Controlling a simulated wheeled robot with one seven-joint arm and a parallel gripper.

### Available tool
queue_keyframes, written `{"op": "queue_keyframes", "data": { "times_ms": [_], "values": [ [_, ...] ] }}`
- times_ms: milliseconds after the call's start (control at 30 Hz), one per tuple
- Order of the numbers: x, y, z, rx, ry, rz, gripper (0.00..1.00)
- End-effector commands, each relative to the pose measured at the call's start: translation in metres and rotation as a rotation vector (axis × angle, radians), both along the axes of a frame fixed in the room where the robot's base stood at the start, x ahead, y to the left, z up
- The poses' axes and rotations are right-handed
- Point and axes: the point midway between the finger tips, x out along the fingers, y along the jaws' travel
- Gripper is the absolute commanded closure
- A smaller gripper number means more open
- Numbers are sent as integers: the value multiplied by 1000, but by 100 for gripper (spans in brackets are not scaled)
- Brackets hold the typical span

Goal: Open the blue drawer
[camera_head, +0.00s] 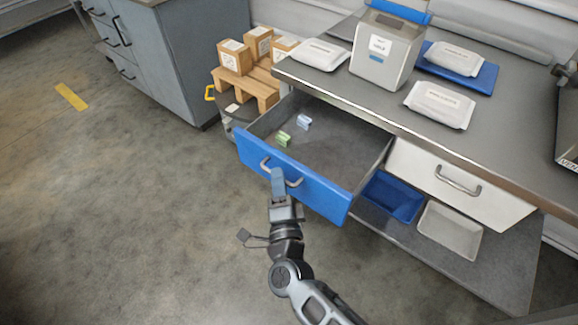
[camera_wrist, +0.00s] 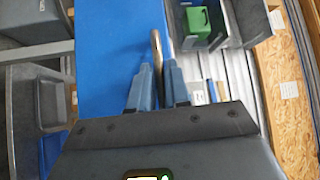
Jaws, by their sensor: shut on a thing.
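The blue drawer (camera_head: 318,200) stands pulled out from under the grey counter in the head view, its inside in plain sight. A small green item (camera_head: 283,139) and a small pale blue-white item (camera_head: 304,121) lie on its floor. My gripper (camera_head: 278,174) is at the front of the drawer, shut on its curved metal handle (camera_head: 265,163). In the wrist view the two blue fingers (camera_wrist: 158,88) close around the handle bar (camera_wrist: 156,45), beside the blue drawer front (camera_wrist: 105,50). The fingers hide part of the handle.
A closed white drawer (camera_head: 445,185) is to the right, above a shelf with a blue bin (camera_head: 393,196) and a white bin (camera_head: 450,232). White packs and a dispenser (camera_head: 385,50) stand on the counter. Boxes on a pallet (camera_head: 247,88) stand left of the drawer. The floor in front is clear.

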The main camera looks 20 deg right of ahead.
Motion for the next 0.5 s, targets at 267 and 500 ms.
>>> {"op": "queue_keyframes", "data": {
  "times_ms": [267, 500],
  "values": [
    [-5, 7, -2, 1, 3, 1, 100],
    [-5, 6, -2, 0, 3, 1, 100]
  ]
}}
